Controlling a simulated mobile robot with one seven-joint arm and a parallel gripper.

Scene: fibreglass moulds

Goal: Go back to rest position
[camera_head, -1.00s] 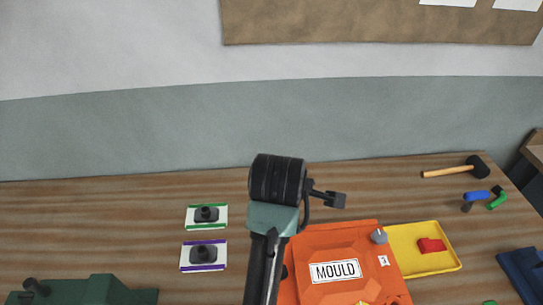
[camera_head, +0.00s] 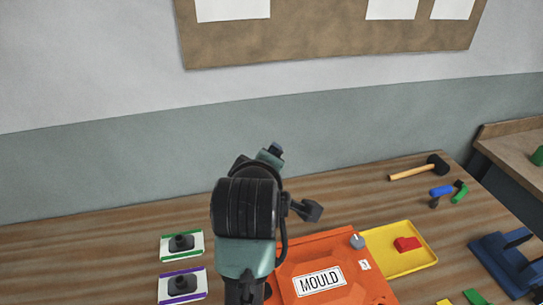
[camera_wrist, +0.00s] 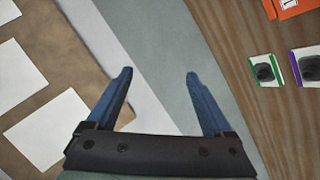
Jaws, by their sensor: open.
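My gripper (camera_wrist: 160,75) shows in the wrist view with its two blue fingers wide apart and nothing between them. Behind the fingers are the grey-white wall and the brown board. In the head view my arm rises in the middle of the picture, over the bench and left of the orange mould (camera_head: 335,262); the fingers themselves are hidden there behind the arm. The mould bears a white label reading MOULD and has a grey knob at its upper right corner.
A yellow tray (camera_head: 415,262) with a red block (camera_head: 407,244) is right of the mould. Two black-handled pieces lie on a green-edged card (camera_head: 194,253) and a purple-edged card (camera_head: 195,293). A hammer (camera_head: 410,172) lies at the back right. The bench's back left is clear.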

